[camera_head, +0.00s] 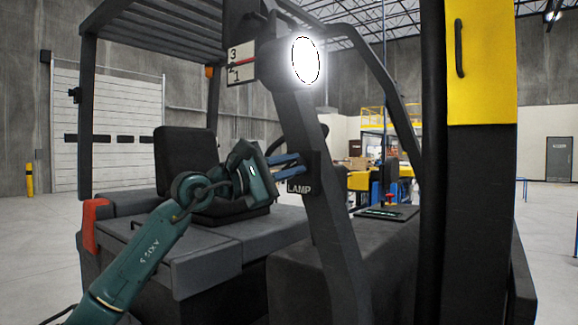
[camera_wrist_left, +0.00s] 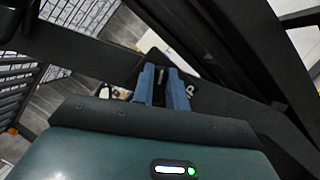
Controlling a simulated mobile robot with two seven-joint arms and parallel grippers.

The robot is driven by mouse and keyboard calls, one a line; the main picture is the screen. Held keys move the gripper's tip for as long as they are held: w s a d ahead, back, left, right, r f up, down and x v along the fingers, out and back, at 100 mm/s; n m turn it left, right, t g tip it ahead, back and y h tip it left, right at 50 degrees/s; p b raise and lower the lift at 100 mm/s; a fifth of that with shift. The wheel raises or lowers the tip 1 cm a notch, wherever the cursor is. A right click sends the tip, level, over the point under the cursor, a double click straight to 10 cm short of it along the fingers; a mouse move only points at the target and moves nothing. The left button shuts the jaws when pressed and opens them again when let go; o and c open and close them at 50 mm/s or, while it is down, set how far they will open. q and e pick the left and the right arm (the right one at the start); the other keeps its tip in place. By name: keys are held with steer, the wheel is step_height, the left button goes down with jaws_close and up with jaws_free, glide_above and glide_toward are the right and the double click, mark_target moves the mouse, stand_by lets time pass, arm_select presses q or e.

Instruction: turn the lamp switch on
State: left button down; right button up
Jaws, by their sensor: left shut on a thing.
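A round lamp (camera_head: 306,61) on the forklift's front post glows bright white. Below it a small dark plate marked LAMP (camera_head: 299,187) is fixed to the same post. My left gripper (camera_head: 296,166) reaches in from the left with its blue fingers at this plate. In the left wrist view the blue fingers (camera_wrist_left: 162,88) are close together with a small dark piece between them, which I take as the lamp switch (camera_wrist_left: 161,76). The fingers hide most of the switch. My right gripper is not in view.
The dark forklift post (camera_head: 328,225) slants down beside my left gripper. A black seat (camera_head: 184,158) stands behind my arm, and a yellow mast part (camera_head: 482,62) rises on the right. Open floor lies at the far left.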

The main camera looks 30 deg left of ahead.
arm_select(q)
steer(key=c, duration=1.5)
jaws_free()
steer(key=shift+o, duration=0.5)
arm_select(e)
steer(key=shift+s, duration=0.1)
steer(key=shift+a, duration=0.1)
arm_select(q)
steer(key=shift+s+a+f, duration=0.1)
steer(key=shift+s+f, duration=0.05)
steer(key=b+v, duration=0.8)
steer(key=v, duration=0.4)
steer(key=shift+s+a, duration=0.15)
steer(key=shift+s, duration=0.2)
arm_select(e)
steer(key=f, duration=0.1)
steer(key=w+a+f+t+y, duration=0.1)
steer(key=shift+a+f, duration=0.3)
